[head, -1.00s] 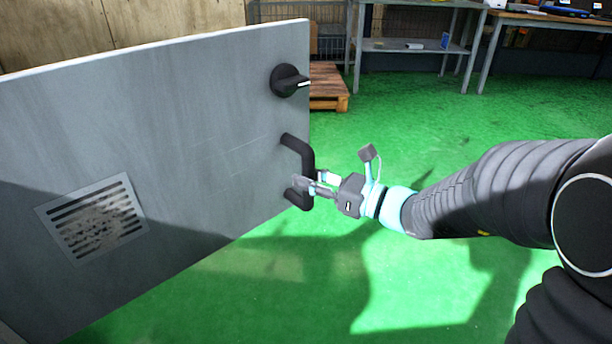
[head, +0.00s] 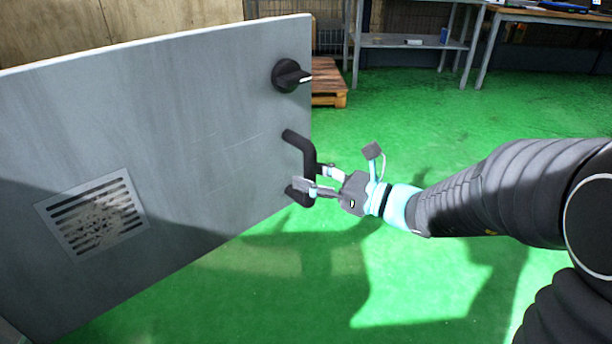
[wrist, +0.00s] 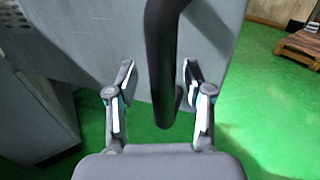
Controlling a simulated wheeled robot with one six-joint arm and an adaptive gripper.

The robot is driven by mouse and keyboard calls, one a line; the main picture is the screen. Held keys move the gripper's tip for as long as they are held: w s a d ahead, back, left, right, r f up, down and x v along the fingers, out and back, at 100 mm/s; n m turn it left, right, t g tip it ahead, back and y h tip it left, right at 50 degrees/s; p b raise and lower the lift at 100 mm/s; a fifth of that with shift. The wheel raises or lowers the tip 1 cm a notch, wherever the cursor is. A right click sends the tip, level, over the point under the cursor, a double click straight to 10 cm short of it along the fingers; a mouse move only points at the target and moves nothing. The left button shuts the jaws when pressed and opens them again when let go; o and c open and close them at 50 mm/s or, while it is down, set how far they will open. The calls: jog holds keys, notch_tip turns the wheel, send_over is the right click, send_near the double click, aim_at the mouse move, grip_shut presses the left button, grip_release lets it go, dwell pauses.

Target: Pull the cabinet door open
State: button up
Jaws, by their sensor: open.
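The grey cabinet door (head: 200,120) stands swung out over the green floor, with a vent grille low on its left part. A black knob (head: 290,76) sits near its upper right corner. Below the knob is the black bar handle (head: 309,155). My gripper (head: 308,184) is at the lower part of the handle, coming from the right. In the wrist view, my gripper (wrist: 158,85) is open, with one finger on each side of the handle (wrist: 162,60) and a visible gap on both sides.
A wooden pallet (head: 328,84) lies behind the door's free edge. A grey shelf table (head: 410,45) and a workbench (head: 550,17) stand at the back. The green floor (head: 430,130) right of the door is clear.

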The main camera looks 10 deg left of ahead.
jog(key=v, duration=1.1)
jog(key=shift+s+d, duration=0.2)
jog(key=s+d+f+n+g+h, duration=0.5)
jog(key=s+f+n+h, duration=0.45)
jog(key=f+n, duration=0.25)
jog(key=s+d+r+n+t+h, duration=0.5)
jog(key=s+d+r+n+h, duration=0.1)
jog(key=d+r+n+h, duration=0.1)
jog(key=d+r+n, duration=0.1)
jog(key=d+n, duration=0.1)
jog(key=d, duration=0.1)
jog(key=shift+h, duration=0.35)
